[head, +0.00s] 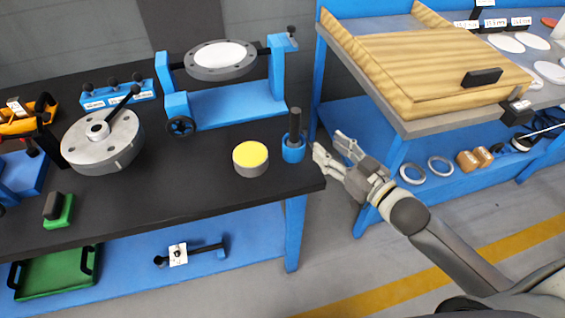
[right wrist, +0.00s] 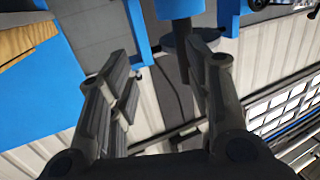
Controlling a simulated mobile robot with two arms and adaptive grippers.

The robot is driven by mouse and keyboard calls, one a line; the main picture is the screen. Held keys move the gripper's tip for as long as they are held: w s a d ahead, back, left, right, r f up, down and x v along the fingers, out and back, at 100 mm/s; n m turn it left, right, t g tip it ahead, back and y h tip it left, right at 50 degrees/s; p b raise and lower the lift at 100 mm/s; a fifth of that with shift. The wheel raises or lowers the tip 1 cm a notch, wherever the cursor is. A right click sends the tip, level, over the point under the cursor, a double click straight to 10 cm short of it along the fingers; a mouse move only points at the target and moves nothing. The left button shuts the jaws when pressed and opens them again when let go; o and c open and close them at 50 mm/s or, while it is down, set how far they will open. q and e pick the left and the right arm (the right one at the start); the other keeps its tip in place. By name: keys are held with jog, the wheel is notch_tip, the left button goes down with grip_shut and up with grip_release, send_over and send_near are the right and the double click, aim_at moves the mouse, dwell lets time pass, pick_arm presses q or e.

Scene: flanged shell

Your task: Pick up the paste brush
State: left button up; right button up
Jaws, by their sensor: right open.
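What looks like the paste brush is a dark upright handle (head: 295,122) standing in a round blue holder (head: 293,152). It is near the right end of the black-topped bench. A round tin with a yellow top (head: 251,154) sits just left of it. My right gripper (head: 329,146) is open and empty, just right of the holder and apart from it, beyond the bench's right edge. In the right wrist view its two spread fingers (right wrist: 163,70) show, with a blue cylinder (right wrist: 177,8) ahead at the top; I cannot tell whether it is the holder. My left gripper is not in view.
A blue stand with a flanged ring (head: 220,60) is behind the tin. A round metal flange with a handle (head: 103,140) lies at left. A second blue bench with a wooden tray (head: 425,70) stands at right, past a gap. The black bench's front middle (head: 185,185) is clear.

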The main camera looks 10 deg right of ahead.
aim_at(298, 125)
jog(key=shift+y, duration=0.6)
jog(key=shift+w+a+r+p, duration=0.2)
jog(key=shift+w+a+r, duration=0.25)
jog(key=shift+w+a, duration=0.85)
jog(key=shift+w+a+r+p, duration=0.2)
jog(key=shift+w+a+r, duration=0.3)
jog(key=shift+w+a, duration=0.75)
jog(key=shift+w+a+r+p, duration=0.2)
jog(key=shift+w+a+r, duration=0.45)
jog(key=shift+w, duration=1)
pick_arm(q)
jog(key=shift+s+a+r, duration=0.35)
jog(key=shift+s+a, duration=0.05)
pick_arm(e)
jog(key=shift+a+f, duration=0.2)
grip_shut()
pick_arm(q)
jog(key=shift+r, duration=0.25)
pick_arm(e)
notch_tip(298, 125, up, 10)
jog(key=shift+r, duration=0.1)
